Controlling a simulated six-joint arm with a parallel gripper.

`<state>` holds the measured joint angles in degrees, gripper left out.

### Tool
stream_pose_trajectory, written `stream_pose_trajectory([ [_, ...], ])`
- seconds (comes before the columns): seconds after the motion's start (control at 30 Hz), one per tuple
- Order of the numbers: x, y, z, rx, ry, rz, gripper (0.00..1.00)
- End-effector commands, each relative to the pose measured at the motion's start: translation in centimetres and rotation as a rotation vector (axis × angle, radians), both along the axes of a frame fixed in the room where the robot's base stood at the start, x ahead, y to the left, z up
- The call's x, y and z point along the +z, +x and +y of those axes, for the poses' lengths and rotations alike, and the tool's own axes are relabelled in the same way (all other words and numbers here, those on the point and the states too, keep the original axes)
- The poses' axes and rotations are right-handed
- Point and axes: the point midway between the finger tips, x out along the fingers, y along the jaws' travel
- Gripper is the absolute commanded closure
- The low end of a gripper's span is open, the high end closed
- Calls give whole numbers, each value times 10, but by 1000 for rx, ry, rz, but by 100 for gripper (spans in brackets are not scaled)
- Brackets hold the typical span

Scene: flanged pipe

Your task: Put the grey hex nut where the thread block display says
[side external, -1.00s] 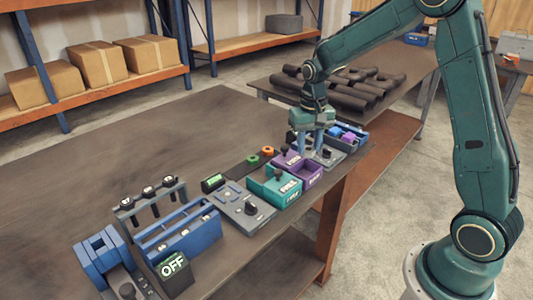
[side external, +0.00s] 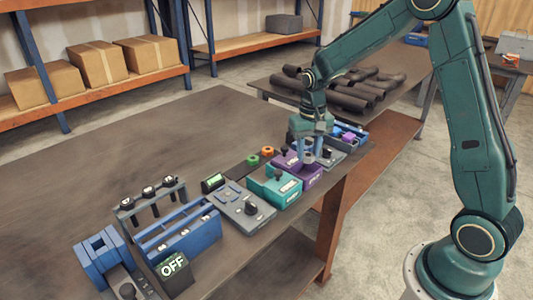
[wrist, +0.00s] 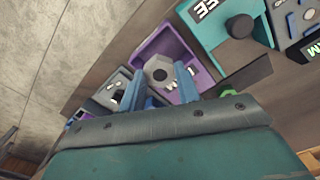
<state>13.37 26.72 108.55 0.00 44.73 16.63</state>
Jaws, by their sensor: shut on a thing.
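The grey hex nut (wrist: 158,70) shows in the wrist view between my fingertips, over the open purple bin (wrist: 178,45). Its round hole faces the camera. My gripper (wrist: 159,88) is shut on it, one blue finger on each side. In the side view my gripper (side external: 309,158) points down at the purple bin (side external: 312,176), and the nut is hidden there. I cannot tell whether the nut touches the bin floor. A small black display (side external: 212,183) with green marks stands left of the teal box; its text is too small to read.
A teal box (side external: 274,186) with a dark knob stands beside the purple bin. A grey panel with a knob (side external: 250,208), a blue rack (side external: 180,235) and an OFF display (side external: 173,268) stand further left. Green and orange rings (side external: 260,156) lie behind. The table's left part is clear.

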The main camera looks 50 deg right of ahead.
Motion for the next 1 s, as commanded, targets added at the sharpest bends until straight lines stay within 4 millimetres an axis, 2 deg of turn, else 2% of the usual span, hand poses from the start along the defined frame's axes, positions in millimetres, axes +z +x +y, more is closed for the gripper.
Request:
stream_pose_trajectory([
  [0.6,-21,0,0,0,0,1,87],
  [1.0,-22,0,0,0,0,0,87],
])
